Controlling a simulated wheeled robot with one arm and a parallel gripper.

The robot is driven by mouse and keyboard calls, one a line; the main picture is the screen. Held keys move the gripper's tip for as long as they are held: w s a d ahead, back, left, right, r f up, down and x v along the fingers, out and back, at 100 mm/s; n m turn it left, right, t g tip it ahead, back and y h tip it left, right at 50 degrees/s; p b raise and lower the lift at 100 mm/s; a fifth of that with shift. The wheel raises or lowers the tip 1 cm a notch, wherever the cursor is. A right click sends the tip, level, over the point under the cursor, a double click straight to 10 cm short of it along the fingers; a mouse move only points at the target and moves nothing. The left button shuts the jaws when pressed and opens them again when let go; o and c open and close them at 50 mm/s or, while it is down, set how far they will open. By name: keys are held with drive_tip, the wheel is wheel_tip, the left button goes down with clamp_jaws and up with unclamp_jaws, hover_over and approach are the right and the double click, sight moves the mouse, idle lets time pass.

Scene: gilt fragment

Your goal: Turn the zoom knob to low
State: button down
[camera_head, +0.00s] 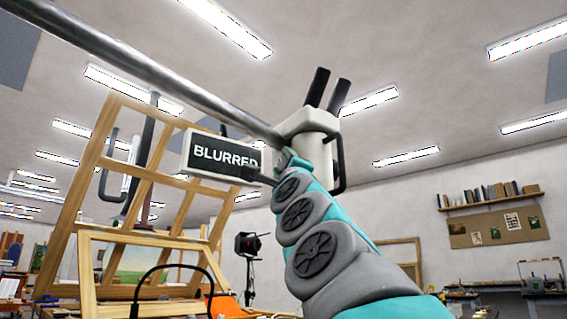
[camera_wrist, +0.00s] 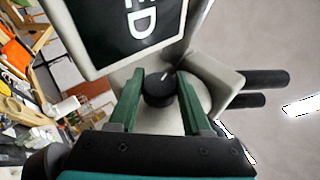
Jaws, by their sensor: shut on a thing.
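The zoom knob (camera_wrist: 158,92) is a round black knob with a short white mark pointing up and slightly right in the wrist view. It sits on the off-white microscope head (camera_wrist: 215,72). My gripper (camera_wrist: 160,76) is shut on the knob, with one green finger on each side. In the head view my gripper (camera_head: 285,163) reaches up to the microscope head (camera_head: 311,121), and the knob is hidden there. A display (camera_head: 219,157) beside the head reads "BLURRED"; its dark panel also shows at the top of the wrist view (camera_wrist: 125,30).
Two black eyepiece tubes (camera_head: 327,90) rise from the head, and a dark looped handle (camera_head: 339,165) hangs at its right. A long metal boom (camera_head: 150,68) runs to it from upper left. Wooden easel frames (camera_head: 97,170) stand at left. A wall shelf (camera_head: 490,200) is far right.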

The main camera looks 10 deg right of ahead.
drive_tip(key=shift+r+g+y+p, duration=0.25)
drive_tip(key=shift+g+y+p, duration=0.05)
drive_tip(key=shift+p, duration=0.45)
drive_tip(key=n+g+p, duration=0.1)
drive_tip(key=p, duration=0.2)
drive_tip(key=shift+r+y+p, duration=0.2)
drive_tip(key=shift+y+p, duration=0.2)
drive_tip(key=shift+f+n+g+p, duration=0.1)
drive_tip(key=shift+n+g+p, duration=0.3)
drive_tip(key=shift+p, duration=0.15)
drive_tip(key=shift+f+n+g+p, duration=0.3)
drive_tip(key=shift+g+p, duration=0.2)
drive_tip(key=shift+g, duration=0.2)
drive_tip(key=shift+f+g+y, duration=0.1)
drive_tip(key=shift+g+y, duration=0.3)
drive_tip(key=shift+w+f+n+g, duration=0.1)
drive_tip(key=shift+n+g, duration=0.7)
drive_tip(key=shift+g, duration=0.6)
drive_tip(key=shift+c, duration=1.8)
unclamp_jaws()
